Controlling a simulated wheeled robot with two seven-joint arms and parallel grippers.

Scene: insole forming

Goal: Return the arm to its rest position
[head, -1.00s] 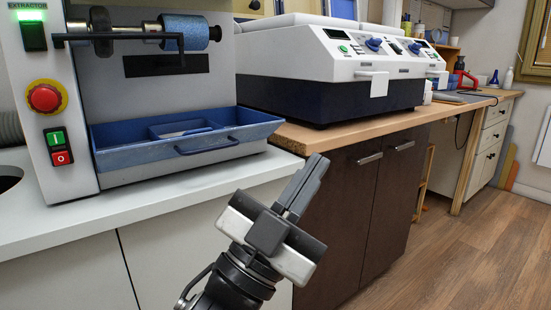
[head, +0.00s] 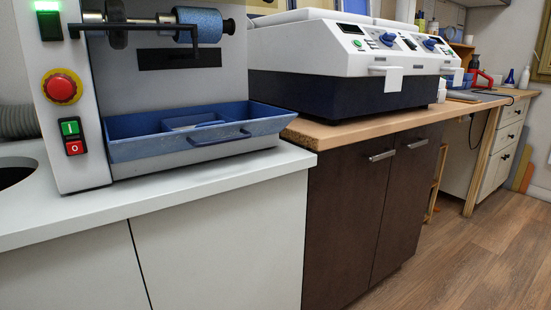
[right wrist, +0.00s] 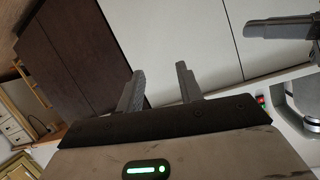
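Neither gripper shows in the head view. In the right wrist view, my right gripper (right wrist: 160,82) has its two fingers apart with nothing between them. It hangs in free space with the cabinet fronts behind it. Another gripper, which looks like my left one (right wrist: 280,28), shows at the upper right edge of that view. Its fingers are seen from the side, so its opening is unclear.
A grinding machine (head: 70,140) with a blue tray (head: 265,118) stands on the white counter (head: 165,195). A white and navy machine (head: 330,95) stands on the wooden worktop (head: 350,131). The floor (head: 450,270) at right is clear.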

